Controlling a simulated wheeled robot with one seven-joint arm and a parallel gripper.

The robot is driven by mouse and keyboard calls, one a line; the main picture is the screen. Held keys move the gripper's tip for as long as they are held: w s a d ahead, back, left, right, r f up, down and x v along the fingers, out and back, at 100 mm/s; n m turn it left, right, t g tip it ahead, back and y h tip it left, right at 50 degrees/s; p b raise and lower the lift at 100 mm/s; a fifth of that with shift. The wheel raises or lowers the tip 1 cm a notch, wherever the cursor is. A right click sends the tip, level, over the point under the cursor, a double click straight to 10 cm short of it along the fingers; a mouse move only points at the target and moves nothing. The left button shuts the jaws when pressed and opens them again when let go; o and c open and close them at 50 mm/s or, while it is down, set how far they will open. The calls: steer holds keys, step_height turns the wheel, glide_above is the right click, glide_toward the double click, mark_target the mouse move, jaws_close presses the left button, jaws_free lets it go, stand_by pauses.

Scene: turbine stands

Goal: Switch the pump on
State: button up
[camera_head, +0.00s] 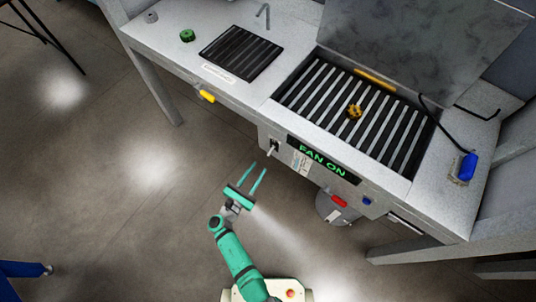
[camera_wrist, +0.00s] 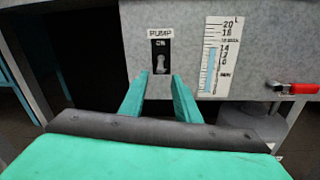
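The pump switch (camera_wrist: 161,62) is a small pale toggle on a dark plate on the grey front panel, under a PUMP label (camera_wrist: 161,32) with ON marked at the plate's top. The toggle's knob shows in the lower part of the plate; its exact tilt is too small to be sure of. In the head view the switch (camera_head: 273,147) is on the front of the bench. My gripper (camera_head: 259,168) is open and empty, in front of the panel and apart from it. In the wrist view its fingertips (camera_wrist: 159,80) spread to either side, just below the switch.
A level gauge (camera_wrist: 214,58) is right of the switch, then a red-handled valve (camera_wrist: 295,88). A FAN ON display (camera_head: 322,161) is on the bench front. A yellow handle (camera_head: 207,96) sticks out left. Floor left of my arm is clear.

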mark_target(269, 154)
steer(key=x, duration=0.9)
steer(key=shift+d, duration=0.1)
jaws_close()
